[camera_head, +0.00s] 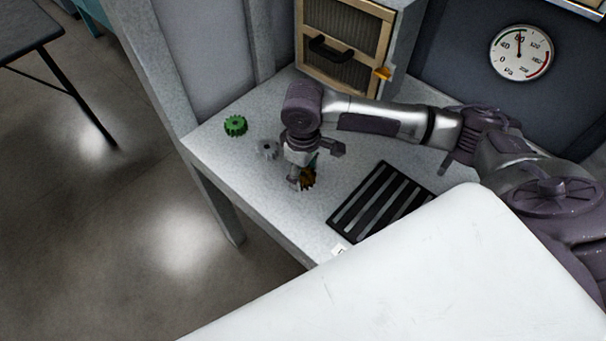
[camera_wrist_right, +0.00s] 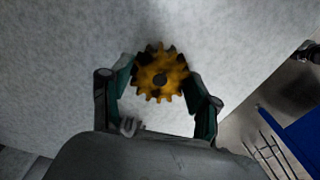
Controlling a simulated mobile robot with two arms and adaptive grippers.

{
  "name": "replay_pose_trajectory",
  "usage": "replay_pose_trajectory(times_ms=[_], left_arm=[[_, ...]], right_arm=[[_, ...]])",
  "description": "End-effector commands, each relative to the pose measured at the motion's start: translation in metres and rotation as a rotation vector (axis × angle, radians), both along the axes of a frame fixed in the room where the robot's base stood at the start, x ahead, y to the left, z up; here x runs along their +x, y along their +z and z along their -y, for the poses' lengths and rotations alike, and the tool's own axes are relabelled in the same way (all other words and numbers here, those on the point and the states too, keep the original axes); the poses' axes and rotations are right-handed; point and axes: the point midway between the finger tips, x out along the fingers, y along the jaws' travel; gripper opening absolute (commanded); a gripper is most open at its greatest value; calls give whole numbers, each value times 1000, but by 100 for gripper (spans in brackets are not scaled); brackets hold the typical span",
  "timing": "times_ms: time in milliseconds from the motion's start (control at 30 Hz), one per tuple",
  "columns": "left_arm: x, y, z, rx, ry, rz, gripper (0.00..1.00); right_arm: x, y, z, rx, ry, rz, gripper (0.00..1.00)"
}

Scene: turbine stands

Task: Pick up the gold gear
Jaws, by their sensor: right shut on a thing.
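The gold gear (camera_head: 308,181) is at the worktable surface, near the table's front edge, partly hidden by my right gripper (camera_head: 301,178). In the right wrist view the gold gear (camera_wrist_right: 162,76) sits between the two fingertips of my right gripper (camera_wrist_right: 160,80), which is shut on it. I cannot tell whether the gear still touches the table. My left gripper is not in view.
A grey gear (camera_head: 267,149) and a green gear (camera_head: 235,125) lie left of my right gripper. A black slotted tray (camera_head: 384,200) lies to the right. A wood-framed cabinet (camera_head: 343,45) stands behind on the table (camera_head: 240,170). A gauge (camera_head: 521,52) hangs at back right.

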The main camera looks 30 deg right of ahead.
Motion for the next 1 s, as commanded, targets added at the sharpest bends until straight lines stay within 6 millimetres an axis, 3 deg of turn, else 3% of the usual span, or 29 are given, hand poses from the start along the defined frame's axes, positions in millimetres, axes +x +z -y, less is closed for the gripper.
replay_pose_trajectory(times_ms=[267,533,800,1000], left_arm=[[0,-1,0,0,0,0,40],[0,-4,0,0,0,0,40],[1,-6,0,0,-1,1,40],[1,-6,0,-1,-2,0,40]], right_arm=[[1,8,0,1,0,3,0],[2,45,0,2,0,6,0],[-62,78,10,-1,2,3,0],[-96,99,15,-1,1,2,0]])
